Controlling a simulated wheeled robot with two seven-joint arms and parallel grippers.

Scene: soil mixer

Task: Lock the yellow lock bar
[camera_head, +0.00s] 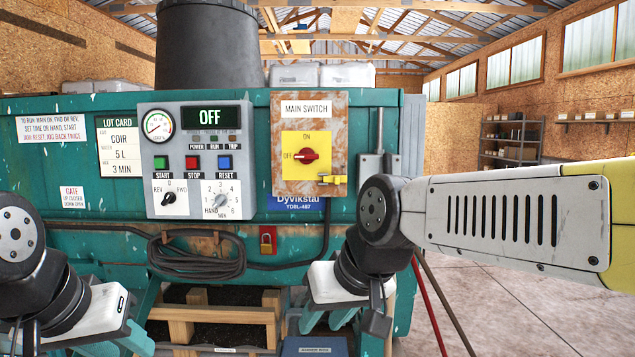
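The yellow lock bar (331,179) is a small bar at the lower right of the main switch plate (308,102), just below the yellow switch face. The red rotary knob (307,156) sits on that face with its pointer toward OFF. A red padlock (266,241) hangs lower on the teal housing, left of my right gripper. My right gripper (328,320) points down, below and apart from the lock bar; its fingers look spread and nothing shows between them. My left gripper (118,335) is at the lower left, its fingertips unclear and partly cut off by the frame.
A control box (196,160) with a lit OFF display is left of the switch plate. A coiled black cable (197,258) hangs below it. A wooden pallet crate (215,318) stands underneath. A grey conduit box (377,168) is right of the plate.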

